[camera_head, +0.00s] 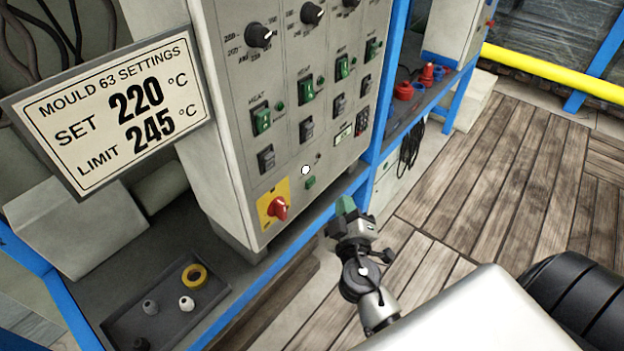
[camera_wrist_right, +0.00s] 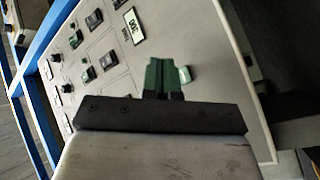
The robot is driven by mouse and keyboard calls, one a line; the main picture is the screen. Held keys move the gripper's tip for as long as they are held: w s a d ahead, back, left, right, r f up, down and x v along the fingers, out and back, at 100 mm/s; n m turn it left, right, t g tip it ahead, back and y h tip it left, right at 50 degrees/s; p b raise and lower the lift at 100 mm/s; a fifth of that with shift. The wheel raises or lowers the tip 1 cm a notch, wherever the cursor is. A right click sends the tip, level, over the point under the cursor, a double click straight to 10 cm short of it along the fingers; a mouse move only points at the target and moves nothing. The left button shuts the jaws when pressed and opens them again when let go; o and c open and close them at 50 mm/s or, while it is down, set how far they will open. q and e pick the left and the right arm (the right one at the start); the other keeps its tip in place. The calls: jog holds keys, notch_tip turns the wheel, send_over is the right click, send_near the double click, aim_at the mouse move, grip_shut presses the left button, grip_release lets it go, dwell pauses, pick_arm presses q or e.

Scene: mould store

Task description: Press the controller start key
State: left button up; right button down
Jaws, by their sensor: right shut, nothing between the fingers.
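The controller (camera_head: 222,120) is a tall grey cabinet with switches and knobs on its front. Low on that front is a small green key (camera_head: 310,183), just below a round white lamp (camera_head: 305,170) and to the right of a red rotary switch (camera_head: 278,208) on a yellow plate. My right gripper (camera_head: 345,207), with green fingertips, is shut and empty, to the right of and below the green key, apart from it in the head view. In the right wrist view the shut fingertips (camera_wrist_right: 158,76) point at the panel, beside a small pale piece (camera_wrist_right: 184,74) I cannot identify.
A sign (camera_head: 115,105) reads SET 220 °C, LIMIT 245 °C. A dark tray (camera_head: 215,290) holds a yellow ring and small knobs. Blue frame posts (camera_head: 385,85) stand right of the cabinet, with red items (camera_head: 404,91) on a shelf beyond.

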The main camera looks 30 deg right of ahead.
aim_at(311, 182)
pick_arm(q)
jog(key=shift+w+r, duration=0.1)
jog(key=shift+r, duration=0.05)
pick_arm(e)
jog(key=shift+w+a, duration=0.35)
jog(key=shift+w, duration=0.45)
jog(key=shift+w+a, duration=0.3)
jog(key=shift+w, duration=0.45)
jog(key=shift+w+a, duration=0.35)
jog(key=shift+w, duration=0.45)
pick_arm(q)
jog(key=shift+f+b, duration=0.25)
jog(key=shift+b, duration=0.05)
pick_arm(e)
jog(key=shift+w+a, duration=0.15)
jog(key=shift+w, duration=0.25)
pick_arm(q)
jog(key=shift+f, duration=0.15)
pick_arm(e)
jog(key=shift+w+a, duration=0.1)
jog(key=shift+w, duration=0.2)
jog(key=shift+s, duration=0.1)
dwell(0.3)
pick_arm(q)
jog(key=shift+w+d+b, duration=0.15)
jog(key=shift+w+b, duration=0.2)
jog(key=shift+w, duration=0.2)
pick_arm(e)
jog(key=shift+s+d, duration=0.3)
jog(key=shift+s, duration=0.3)
